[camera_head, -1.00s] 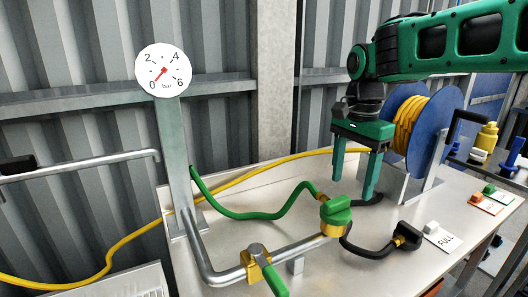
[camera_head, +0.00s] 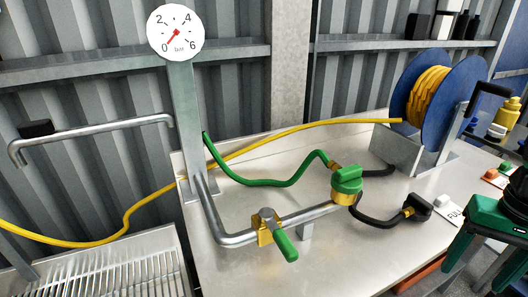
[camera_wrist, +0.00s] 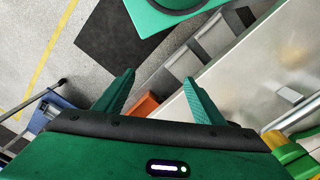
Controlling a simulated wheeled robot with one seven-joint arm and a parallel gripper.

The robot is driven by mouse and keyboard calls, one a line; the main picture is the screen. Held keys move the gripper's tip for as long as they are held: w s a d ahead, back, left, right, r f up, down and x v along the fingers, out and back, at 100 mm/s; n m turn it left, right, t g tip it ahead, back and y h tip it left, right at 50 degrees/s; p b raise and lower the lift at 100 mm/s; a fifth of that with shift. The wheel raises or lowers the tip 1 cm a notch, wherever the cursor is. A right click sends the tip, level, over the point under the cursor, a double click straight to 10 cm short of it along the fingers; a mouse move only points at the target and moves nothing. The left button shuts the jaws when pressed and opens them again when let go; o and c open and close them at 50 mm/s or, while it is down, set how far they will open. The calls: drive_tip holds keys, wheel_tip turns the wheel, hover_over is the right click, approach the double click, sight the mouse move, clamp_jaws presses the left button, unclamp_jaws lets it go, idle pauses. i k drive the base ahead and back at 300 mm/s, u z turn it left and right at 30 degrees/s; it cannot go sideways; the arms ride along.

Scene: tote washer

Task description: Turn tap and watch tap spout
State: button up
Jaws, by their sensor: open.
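A brass tap with a green lever (camera_head: 284,244) sits on the grey pipe (camera_head: 235,238) on the bench. Its lever lies across the pipe. Further along the pipe is a brass fitting with a green knob (camera_head: 347,180). The grey tap spout (camera_head: 95,132) reaches left from the gauge post, its open end bent down; no water shows at it. My gripper (camera_head: 478,272) is at the lower right, partly cut off, beyond the bench's right front edge and well apart from the tap. In the wrist view my gripper (camera_wrist: 160,78) is open and empty, above the floor.
A round gauge (camera_head: 175,33) stands on a post, its needle low on the scale. A ribbed drainer (camera_head: 100,270) lies below the spout. Green, yellow and black hoses cross the bench (camera_head: 350,255). A blue reel (camera_head: 440,100) stands at the back right.

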sight(266, 214)
drive_tip(key=u, duration=1.25)
drive_tip(key=k, duration=0.4)
drive_tip(key=u, duration=0.05)
